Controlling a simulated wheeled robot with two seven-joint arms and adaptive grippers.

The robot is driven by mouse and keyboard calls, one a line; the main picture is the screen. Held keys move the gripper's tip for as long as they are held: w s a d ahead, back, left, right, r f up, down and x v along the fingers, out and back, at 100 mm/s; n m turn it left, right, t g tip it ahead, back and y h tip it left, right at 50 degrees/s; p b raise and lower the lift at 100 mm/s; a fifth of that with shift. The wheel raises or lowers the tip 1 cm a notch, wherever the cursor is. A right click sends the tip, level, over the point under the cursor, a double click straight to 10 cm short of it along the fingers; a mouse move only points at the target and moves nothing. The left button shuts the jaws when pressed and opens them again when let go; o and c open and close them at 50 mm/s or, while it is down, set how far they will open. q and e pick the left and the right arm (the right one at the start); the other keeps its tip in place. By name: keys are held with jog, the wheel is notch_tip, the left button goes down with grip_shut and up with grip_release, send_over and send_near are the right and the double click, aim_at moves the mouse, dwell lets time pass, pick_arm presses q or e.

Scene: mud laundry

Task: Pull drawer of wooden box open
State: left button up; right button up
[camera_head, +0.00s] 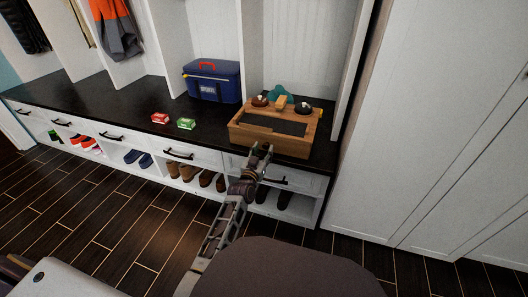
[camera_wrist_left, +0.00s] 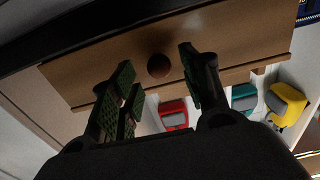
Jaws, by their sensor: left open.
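The wooden box (camera_head: 236,136) sits on the dark bench top near its right end, with a dark panel in its top. My left gripper (camera_head: 261,152) is in front of the box's front face, its arm coming up from below. In the left wrist view the wooden drawer front (camera_wrist_left: 225,40) has a round brown knob (camera_wrist_left: 158,66). The open fingers of my left gripper (camera_wrist_left: 156,67) are on either side of the knob. I cannot tell whether they touch it. My right gripper is not in view.
A blue bag (camera_head: 212,82) and small red (camera_head: 160,118) and green (camera_head: 186,124) boxes stand left of the wooden box. Bench drawers with black handles (camera_head: 179,155) and shoe cubbies lie below. Red, teal and yellow items (camera_wrist_left: 286,103) show beyond the wooden front. A tall white cabinet (camera_head: 420,120) stands right.

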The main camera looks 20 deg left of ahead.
pick_arm(q)
jog(key=shift+w, duration=0.8)
jog(key=shift+c, duration=0.2)
grip_shut()
